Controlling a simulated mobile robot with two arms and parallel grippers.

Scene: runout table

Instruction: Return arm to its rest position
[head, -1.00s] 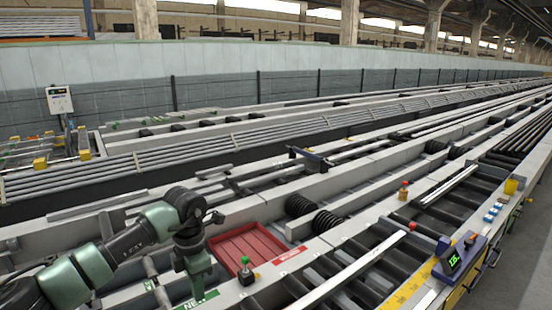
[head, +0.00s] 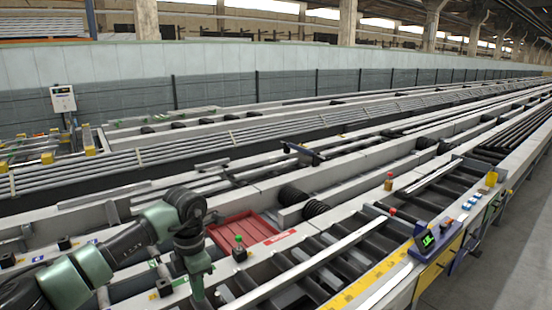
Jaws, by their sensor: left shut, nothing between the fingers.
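My left arm (head: 95,268) comes in from the lower left, green and black, bent at the elbow. Its left gripper (head: 198,293) points down over the near rail of the runout table (head: 290,268), left of the red tray. It is shut, and nothing shows between its fingers. Whether the fingertips touch the rail cannot be told. My right gripper is out of view.
Grey floor (head: 480,270) is clear at lower right.

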